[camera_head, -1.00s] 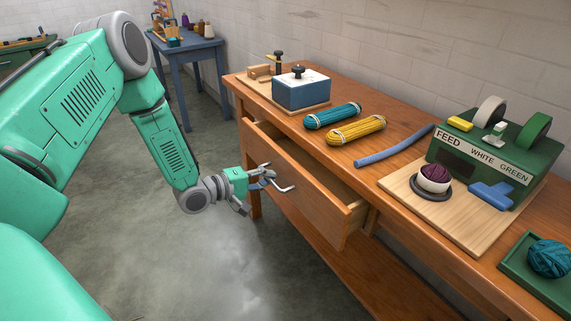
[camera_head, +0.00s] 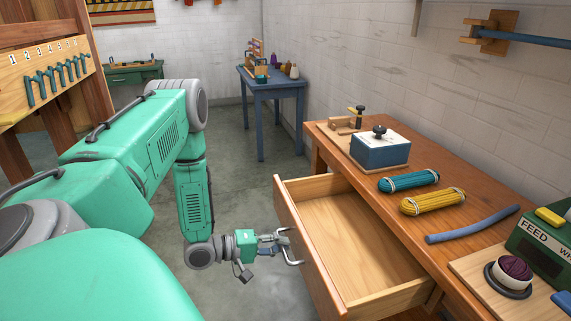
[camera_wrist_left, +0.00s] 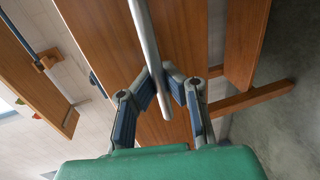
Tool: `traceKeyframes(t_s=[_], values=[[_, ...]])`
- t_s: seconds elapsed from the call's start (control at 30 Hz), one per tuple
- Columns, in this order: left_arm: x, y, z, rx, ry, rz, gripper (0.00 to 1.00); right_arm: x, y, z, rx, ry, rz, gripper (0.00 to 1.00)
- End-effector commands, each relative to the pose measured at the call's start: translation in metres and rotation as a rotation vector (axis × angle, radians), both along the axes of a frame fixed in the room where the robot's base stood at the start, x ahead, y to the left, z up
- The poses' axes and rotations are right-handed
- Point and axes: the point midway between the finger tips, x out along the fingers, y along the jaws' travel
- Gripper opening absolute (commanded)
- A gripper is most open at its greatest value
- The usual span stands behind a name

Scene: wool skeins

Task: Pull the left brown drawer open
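The brown drawer (camera_head: 310,262) stands pulled out of the wooden workbench. Its pale interior shows and looks empty. A metal bar handle (camera_head: 292,262) is on its front; the bar also crosses the left wrist view (camera_wrist_left: 146,35). My left gripper (camera_head: 281,241) is at this handle, with its fingers closed in around the bar in the left wrist view (camera_wrist_left: 162,78). My right gripper is not in view.
On the workbench top (camera_head: 385,215) are a blue box (camera_head: 380,152), a teal skein (camera_head: 408,181), a yellow skein (camera_head: 432,201) and a blue rod (camera_head: 472,224). A blue table (camera_head: 272,88) stands behind. Grey floor is clear left of the drawer.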

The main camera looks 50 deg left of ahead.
Motion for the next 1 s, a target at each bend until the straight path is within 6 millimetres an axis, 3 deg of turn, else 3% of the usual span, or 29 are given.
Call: traceKeyframes(t_s=[0.1,0.13,0.2,0.23,0.63,1.0], values=[[-0.004,-0.002,-0.005,0.000,0.018,-0.007,0.00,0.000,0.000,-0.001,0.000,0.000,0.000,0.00],[-0.004,-0.002,-0.005,0.000,0.018,-0.007,0.04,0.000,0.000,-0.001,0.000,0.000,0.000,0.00],[-0.004,-0.002,-0.005,0.001,0.017,-0.006,0.29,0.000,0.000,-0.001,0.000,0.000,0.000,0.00],[-0.004,-0.002,-0.004,0.001,0.016,-0.006,0.31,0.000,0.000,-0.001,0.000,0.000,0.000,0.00],[-0.008,0.003,-0.001,0.000,0.007,-0.002,0.31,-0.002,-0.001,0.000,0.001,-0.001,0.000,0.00],[-0.073,0.030,0.013,0.000,0.010,0.000,0.31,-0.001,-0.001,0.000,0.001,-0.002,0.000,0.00]])
